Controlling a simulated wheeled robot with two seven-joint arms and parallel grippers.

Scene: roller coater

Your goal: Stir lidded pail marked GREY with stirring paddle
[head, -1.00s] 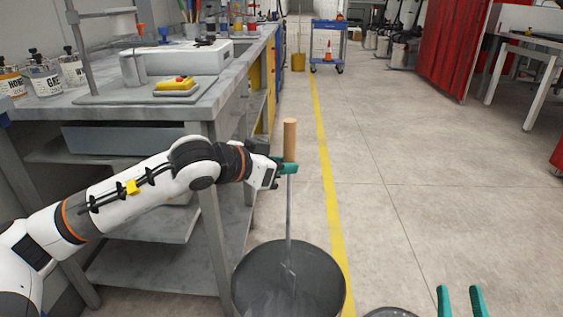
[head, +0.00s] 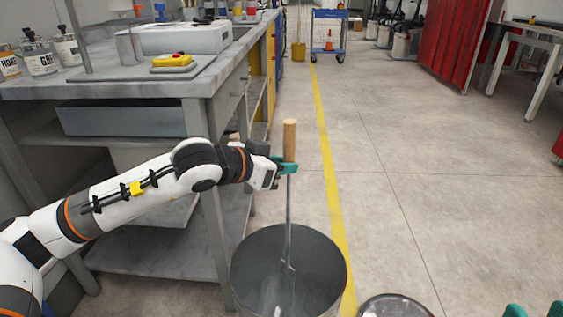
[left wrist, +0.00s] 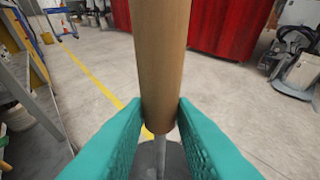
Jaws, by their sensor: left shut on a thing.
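My left gripper (head: 287,166) is shut on the wooden handle of the stirring paddle (head: 290,140). The paddle is near upright. Its handle also fills the middle of the left wrist view (left wrist: 162,60), between the green fingers. The grey shaft runs down into an open grey pail (head: 250,262) on the floor, and its lower end is inside the pail. No lid is on this pail, and no GREY marking shows on it. A round grey disc-like top (head: 393,307) is partly in view to its right; I cannot tell if it is a lid. My right gripper (head: 535,312) shows only its two separated fingertips.
A grey workbench (head: 215,78) stands at the left, close to my left arm, with several labelled jars (head: 40,58) and a yellow-topped box (head: 172,60). A blue trolley (head: 328,28) stands far back. The floor right of the yellow line is mostly clear.

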